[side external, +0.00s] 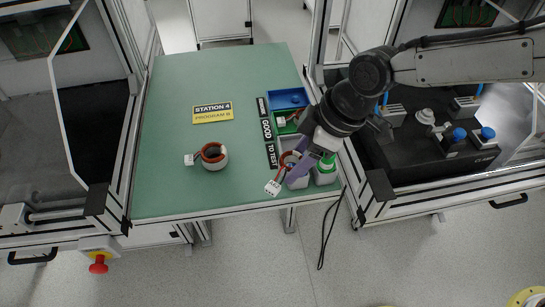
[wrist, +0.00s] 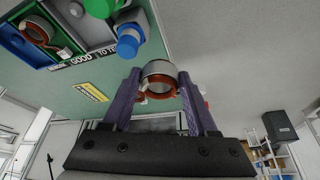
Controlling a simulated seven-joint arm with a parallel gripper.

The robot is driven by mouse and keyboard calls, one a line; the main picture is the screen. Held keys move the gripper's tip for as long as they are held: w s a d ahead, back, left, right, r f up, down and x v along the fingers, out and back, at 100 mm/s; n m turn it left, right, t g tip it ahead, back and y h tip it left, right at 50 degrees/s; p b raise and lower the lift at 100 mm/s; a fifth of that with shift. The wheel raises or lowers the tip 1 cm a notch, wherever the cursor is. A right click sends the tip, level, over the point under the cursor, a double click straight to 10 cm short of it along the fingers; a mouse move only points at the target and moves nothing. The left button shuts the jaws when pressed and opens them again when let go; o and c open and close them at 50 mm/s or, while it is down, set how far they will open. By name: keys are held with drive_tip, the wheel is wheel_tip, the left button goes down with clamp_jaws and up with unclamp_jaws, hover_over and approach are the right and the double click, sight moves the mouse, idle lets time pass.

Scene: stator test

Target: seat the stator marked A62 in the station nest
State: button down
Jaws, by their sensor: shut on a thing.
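My gripper (side external: 297,172), with purple fingers, is shut on a stator (wrist: 158,72), a grey ring with reddish-brown windings. In the wrist view the stator sits between the fingertips (wrist: 157,80). In the side view it is over the bins at the table's right edge, partly hidden by the fingers, and its white connector (side external: 273,187) hangs to the lower left. A second stator (side external: 213,156) lies on the green table with its connector to its left. A third stator (wrist: 36,30) is in the green bin. No A62 mark is readable. I cannot make out the nest for certain.
A blue bin (side external: 287,98) and the green bin (side external: 281,127) line the table's right side beside black labels. A black fixture (side external: 430,150) with blue knobs is on the right bench. The green table's (side external: 170,100) left half is mostly clear.

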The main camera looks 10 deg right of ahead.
drive_tip(key=s+d+r+n+g, duration=0.2)
drive_tip(key=s+d+r+n, duration=0.1)
drive_tip(key=s+d+n, duration=0.2)
drive_tip(key=w+d+n, duration=0.1)
drive_tip(key=w+d, duration=0.5)
drive_tip(key=d, duration=0.4)
drive_tip(key=w+d+r+n+g, duration=0.1)
drive_tip(key=w+d, duration=0.5)
drive_tip(key=d, duration=0.4)
drive_tip(key=w+d+r+n, duration=0.1)
drive_tip(key=w+d+n, duration=0.1)
drive_tip(key=w+d, duration=0.4)
drive_tip(key=shift+d+r, duration=0.15)
drive_tip(key=shift+d, duration=2.35)
drive_tip(key=shift+d+f, duration=0.2)
drive_tip(key=shift+d, duration=0.15)
drive_tip(key=shift+f, duration=2.25)
drive_tip(key=shift+f, duration=0.55)
